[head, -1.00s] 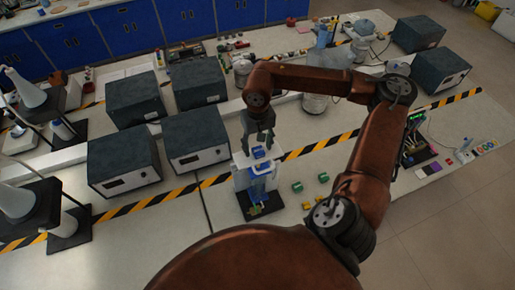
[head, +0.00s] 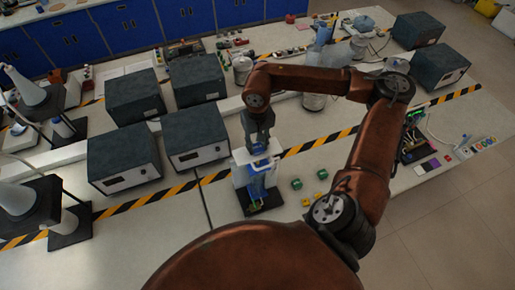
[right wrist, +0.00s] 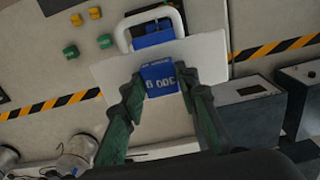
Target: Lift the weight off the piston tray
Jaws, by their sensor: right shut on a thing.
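The blue weight (right wrist: 160,78), with white lettering on its face, is between the fingers of my right gripper (right wrist: 157,88). The gripper is shut on it. In the head view, the right gripper (head: 259,138) reaches down to the weight over the piston apparatus. The white piston tray (right wrist: 207,48) lies under the weight in the wrist view. I cannot tell whether the weight touches it. Below the tray, the piston stand (head: 258,182) has a blue and clear body on a dark base. My left gripper is not in view.
Green blocks (head: 296,184) and yellow blocks (head: 308,203) lie right of the stand. Dark instrument boxes (head: 195,138) stand to the left and behind. Striped tape (head: 320,143) crosses the table. A circuit board (head: 415,152) lies at the right.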

